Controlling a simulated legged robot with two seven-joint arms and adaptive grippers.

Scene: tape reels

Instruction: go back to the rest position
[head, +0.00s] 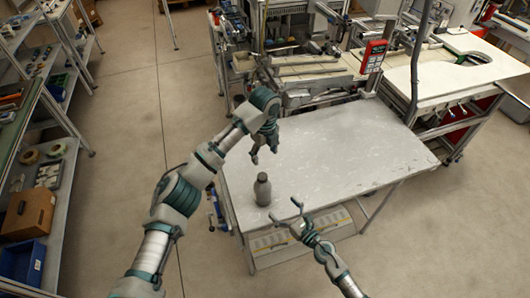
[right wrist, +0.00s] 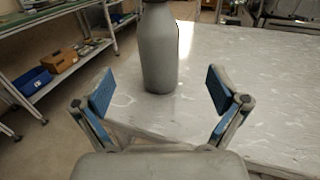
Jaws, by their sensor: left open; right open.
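My left gripper (head: 264,154) is open above the left part of the white table (head: 345,140), its fingers pointing down, beyond the grey bottle. My right gripper (head: 286,212) is open and empty at the table's front edge, to the right of the bottle. The grey bottle (head: 262,190) stands upright on the table near its front left. In the right wrist view the bottle (right wrist: 159,50) stands beyond and between the open blue-padded fingers of my right gripper (right wrist: 160,92), apart from them. Its top is cut off there.
Shelves on the left hold tape rolls (head: 56,150), a brown box (head: 28,212) and a blue bin (head: 22,262). A workbench with machinery (head: 300,65) stands behind the table. A red sign (head: 375,57) rises at its back right. Most of the tabletop is bare.

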